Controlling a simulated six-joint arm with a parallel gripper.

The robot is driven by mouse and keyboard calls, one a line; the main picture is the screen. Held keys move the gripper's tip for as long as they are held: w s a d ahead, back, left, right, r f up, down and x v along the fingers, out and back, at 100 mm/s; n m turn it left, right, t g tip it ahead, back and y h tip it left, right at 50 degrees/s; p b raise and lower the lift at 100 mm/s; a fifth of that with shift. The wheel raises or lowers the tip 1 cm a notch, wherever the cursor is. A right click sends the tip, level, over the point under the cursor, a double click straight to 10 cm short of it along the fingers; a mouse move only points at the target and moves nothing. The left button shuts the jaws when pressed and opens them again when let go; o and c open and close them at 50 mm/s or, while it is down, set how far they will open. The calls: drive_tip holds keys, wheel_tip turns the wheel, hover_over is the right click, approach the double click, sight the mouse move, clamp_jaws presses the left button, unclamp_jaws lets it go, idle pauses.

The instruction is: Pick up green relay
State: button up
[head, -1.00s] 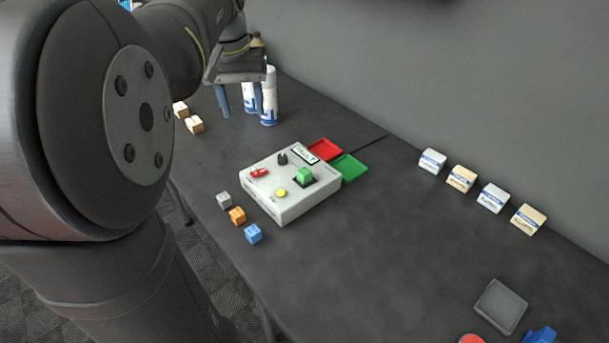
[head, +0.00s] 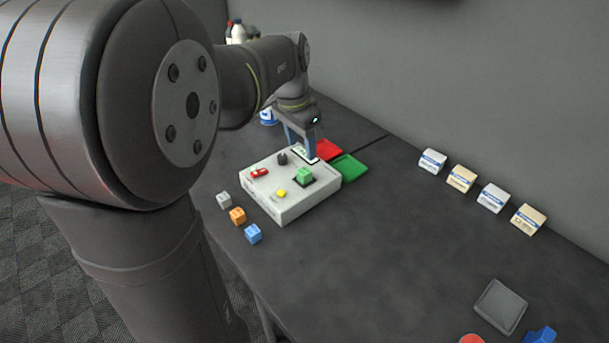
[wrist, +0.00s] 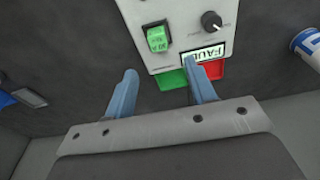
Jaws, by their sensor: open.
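The green relay (head: 304,174) sits in a dark socket on top of the light grey test box (head: 285,206). In the wrist view the green relay (wrist: 157,39) is upper middle, beyond my fingertips. My gripper (head: 301,155) is open and empty, above the back part of the box near its display. In the wrist view my gripper (wrist: 164,82) shows two blue fingers spread apart, and the right fingertip overlaps the display (wrist: 206,53) reading "FAUL". The relay is apart from both fingers.
A red tray (head: 326,149) and a green tray (head: 350,167) lie behind the box. The box carries a black knob (head: 282,158), a red switch (head: 259,172) and a yellow button (head: 281,193). Grey, orange and blue cubes (head: 253,233) lie in front.

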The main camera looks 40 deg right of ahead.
sight(304, 171)
drive_tip(key=f, duration=0.3)
drive_tip(key=shift+d+f, duration=0.1)
drive_tip(key=shift+d, duration=0.15)
drive_tip(key=shift+s+d+f, duration=0.1)
drive_tip(key=shift+f, duration=2.6)
drive_tip(key=c, duration=1.1)
